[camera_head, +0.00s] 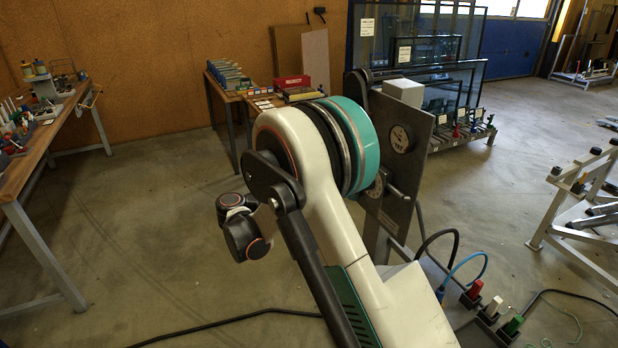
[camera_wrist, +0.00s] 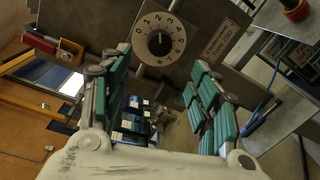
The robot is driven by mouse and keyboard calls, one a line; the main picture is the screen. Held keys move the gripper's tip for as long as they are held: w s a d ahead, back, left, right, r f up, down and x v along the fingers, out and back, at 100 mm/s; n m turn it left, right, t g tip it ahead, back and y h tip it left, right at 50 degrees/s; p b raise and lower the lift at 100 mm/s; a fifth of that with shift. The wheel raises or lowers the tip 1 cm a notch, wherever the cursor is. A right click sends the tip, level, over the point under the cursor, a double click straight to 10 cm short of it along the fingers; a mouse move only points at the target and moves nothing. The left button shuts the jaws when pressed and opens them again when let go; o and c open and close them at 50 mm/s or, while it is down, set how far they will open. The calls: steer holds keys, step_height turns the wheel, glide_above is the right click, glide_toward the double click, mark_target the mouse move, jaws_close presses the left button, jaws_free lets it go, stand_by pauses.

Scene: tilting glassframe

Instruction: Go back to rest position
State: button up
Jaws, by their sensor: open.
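My gripper (camera_wrist: 159,62) shows in the wrist view as two fingers with green pads, one on each side. They are spread wide with nothing between them. A dark panel (camera_wrist: 190,25) with a white numbered dial (camera_wrist: 160,43) is beyond the fingertips; I cannot tell how near. In the head view my pale arm with its large teal joint fills the middle, bent and raised above the floor. My gripper cannot be made out there. A dark panel (camera_head: 375,205) with a dial stands just right of the joint, partly hidden by my arm.
A workbench with tools (camera_head: 40,150) stands at the left. A smaller table (camera_head: 228,92) is at the orange back wall. Glass frames (camera_head: 420,50) stand on a rack behind. A grey metal frame (camera_head: 575,200) is at the right. The floor (camera_head: 160,220) at the left is mostly clear.

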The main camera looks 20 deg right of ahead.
steer(key=s+d+r+t+y, duration=0.1)
steer(key=s+d+r+y, duration=0.2)
steer(key=s+y, duration=0.15)
steer(key=s+d+r+y, duration=0.3)
steer(key=s+r+y, duration=0.1)
steer(key=s, duration=0.2)
steer(key=s+a+f+m+t+y, duration=0.1)
steer(key=s+a+y, duration=0.3)
steer(key=s, duration=0.6)
steer(key=s+a+f+m+t+y, duration=0.1)
steer(key=s+a+m+t+y, duration=0.1)
steer(key=s, duration=0.8)
steer(key=shift+s+a+m+y, duration=0.2)
steer(key=shift+a+m+y, duration=0.7)
steer(key=shift+a+y, duration=0.4)
steer(key=shift+d, duration=0.1)
